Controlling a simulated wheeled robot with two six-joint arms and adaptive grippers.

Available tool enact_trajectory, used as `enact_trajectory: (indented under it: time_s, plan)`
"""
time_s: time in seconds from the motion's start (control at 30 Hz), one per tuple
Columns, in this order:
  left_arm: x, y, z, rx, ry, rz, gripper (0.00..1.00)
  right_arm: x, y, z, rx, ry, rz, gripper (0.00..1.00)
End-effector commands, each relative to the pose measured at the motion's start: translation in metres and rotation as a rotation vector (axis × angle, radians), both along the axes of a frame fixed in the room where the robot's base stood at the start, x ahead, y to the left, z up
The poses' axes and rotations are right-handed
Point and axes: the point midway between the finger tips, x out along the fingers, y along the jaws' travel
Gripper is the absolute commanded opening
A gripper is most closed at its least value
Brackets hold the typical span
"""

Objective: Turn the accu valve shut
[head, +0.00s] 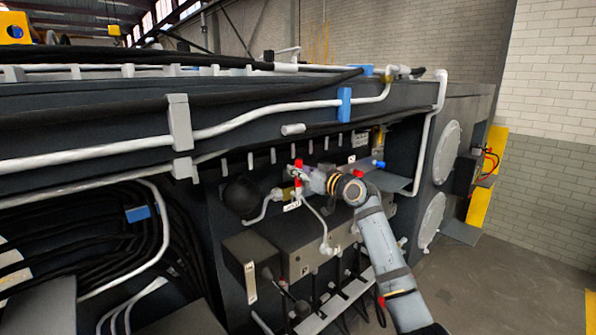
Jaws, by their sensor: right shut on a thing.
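The accu valve, with a red handle (298,166) and a brass-coloured body (288,193), sits on the dark chassis side near the middle of the head view. A black round accumulator (241,195) is to its left, and a small white label (292,206) is just below it. My right gripper (306,178) reaches in from the right and is shut on the red handle. The fingers partly cover the handle, and the exact grip is too small to see. My left gripper is not in view.
White pipes (270,115) and black hoses run along the chassis above the valve. A grey box (250,263) and a shelf-like block (320,235) stick out below. Black cable bundles (110,240) fill the left. The floor (500,290) at right is clear.

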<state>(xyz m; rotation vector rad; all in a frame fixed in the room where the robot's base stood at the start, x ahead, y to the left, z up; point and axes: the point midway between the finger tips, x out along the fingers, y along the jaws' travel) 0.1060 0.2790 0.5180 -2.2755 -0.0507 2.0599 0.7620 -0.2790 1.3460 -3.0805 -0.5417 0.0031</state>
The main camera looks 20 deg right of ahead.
Motion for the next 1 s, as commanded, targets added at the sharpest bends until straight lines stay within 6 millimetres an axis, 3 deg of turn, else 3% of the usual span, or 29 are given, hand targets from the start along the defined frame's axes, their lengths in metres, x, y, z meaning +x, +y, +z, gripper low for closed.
enact_trajectory:
  time_s: [0.03, 0.07, 0.2, 0.57, 0.67, 1.0]
  plan:
    - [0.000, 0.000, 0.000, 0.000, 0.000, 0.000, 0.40, 0.000, 0.000, -0.002, 0.005, 0.006, 0.001, 0.00]
    - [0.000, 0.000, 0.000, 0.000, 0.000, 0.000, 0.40, 0.000, 0.000, -0.002, 0.004, 0.006, 0.001, 0.24]
    - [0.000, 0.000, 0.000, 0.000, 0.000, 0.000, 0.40, 0.000, 0.000, -0.002, 0.003, 0.004, 0.001, 0.43]
    - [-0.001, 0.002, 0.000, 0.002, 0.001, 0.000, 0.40, -0.004, -0.002, -0.001, 0.000, 0.001, -0.001, 0.44]
    - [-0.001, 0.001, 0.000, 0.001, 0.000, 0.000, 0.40, -0.017, -0.008, -0.002, -0.004, 0.001, -0.004, 0.44]
    - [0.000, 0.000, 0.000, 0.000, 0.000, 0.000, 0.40, -0.092, -0.035, -0.003, -0.007, 0.005, -0.004, 0.44]
